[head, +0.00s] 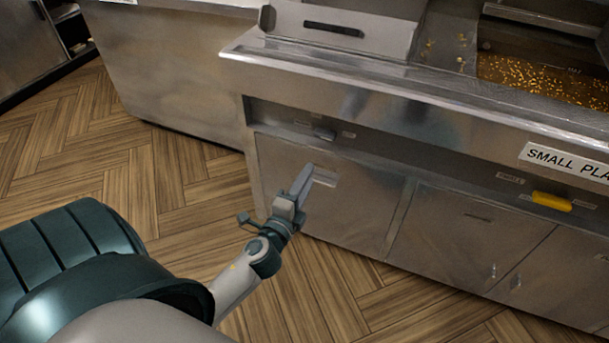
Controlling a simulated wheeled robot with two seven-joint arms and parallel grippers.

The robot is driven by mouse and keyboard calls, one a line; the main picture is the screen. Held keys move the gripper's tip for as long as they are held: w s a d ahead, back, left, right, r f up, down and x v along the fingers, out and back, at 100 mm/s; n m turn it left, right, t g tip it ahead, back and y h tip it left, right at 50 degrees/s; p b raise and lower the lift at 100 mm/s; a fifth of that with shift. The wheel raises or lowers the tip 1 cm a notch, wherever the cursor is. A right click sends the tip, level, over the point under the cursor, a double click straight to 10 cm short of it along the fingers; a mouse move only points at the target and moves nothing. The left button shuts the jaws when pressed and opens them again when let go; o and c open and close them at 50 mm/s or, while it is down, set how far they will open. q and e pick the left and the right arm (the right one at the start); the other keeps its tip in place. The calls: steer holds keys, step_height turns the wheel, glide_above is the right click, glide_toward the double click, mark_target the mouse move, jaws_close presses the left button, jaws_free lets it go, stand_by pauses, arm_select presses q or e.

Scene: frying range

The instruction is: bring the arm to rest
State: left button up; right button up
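My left arm comes in from the lower left. Its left gripper (301,186) is in front of the fryer's lower cabinet door, above the wooden floor. The fingers point up and away from me and look nearly in line from this angle, so the gap between them is not clear. I see no object held in it. My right gripper is not in view.
The steel frying range (380,85) stands ahead, with oil in a vat (545,80) at the upper right. Its front has a yellow handle (551,201) and a dark knob (324,133). A steel cabinet (180,65) stands left. Wooden floor (150,180) at left is clear.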

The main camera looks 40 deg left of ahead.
arm_select(q)
steer(key=shift+s+d, duration=0.1)
steer(key=shift+s, duration=0.4)
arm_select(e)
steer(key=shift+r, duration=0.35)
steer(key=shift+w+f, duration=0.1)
